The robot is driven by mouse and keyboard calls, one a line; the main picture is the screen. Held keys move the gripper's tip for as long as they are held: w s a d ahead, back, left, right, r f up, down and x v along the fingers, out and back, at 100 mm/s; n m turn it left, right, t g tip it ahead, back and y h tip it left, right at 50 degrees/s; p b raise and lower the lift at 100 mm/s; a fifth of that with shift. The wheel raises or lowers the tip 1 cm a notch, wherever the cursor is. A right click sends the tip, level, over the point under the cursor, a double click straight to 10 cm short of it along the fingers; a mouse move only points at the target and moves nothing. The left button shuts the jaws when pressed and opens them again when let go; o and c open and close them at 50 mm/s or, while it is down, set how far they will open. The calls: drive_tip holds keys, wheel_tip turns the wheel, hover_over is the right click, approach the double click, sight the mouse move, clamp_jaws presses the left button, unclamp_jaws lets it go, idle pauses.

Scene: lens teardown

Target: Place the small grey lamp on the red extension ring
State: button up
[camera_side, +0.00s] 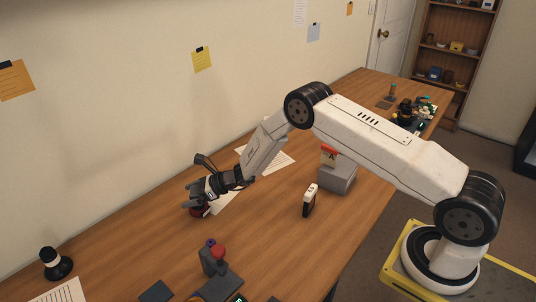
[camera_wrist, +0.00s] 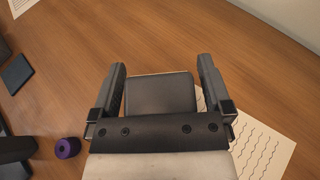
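My gripper (camera_side: 192,197) is low over the desk, left of centre in the side view. In the wrist view its two fingers (camera_wrist: 161,88) stand wide apart with a flat dark grey block, which looks like the small grey lamp (camera_wrist: 160,95), filling the space between them. Both sides of it appear to meet the fingers. In the side view a dark red round thing, which looks like the red extension ring (camera_side: 200,212), shows just beneath the gripper, partly hidden by it. The ring cannot be seen in the wrist view. Whether lamp and ring touch is not clear.
A purple ring (camera_wrist: 67,148) lies left of the gripper in the wrist view. A grey stand with a red ball (camera_side: 218,252) is in front. A black-and-white upright item (camera_side: 310,200) and a grey box (camera_side: 338,178) stand right. Paper (camera_wrist: 262,150) lies nearby.

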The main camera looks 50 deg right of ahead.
drive_tip(key=shift+r, duration=0.2)
drive_tip(key=shift+v, duration=0.75)
drive_tip(key=v, duration=1)
drive_tip(key=shift+s+d, duration=0.15)
drive_tip(key=shift+d, duration=0.05)
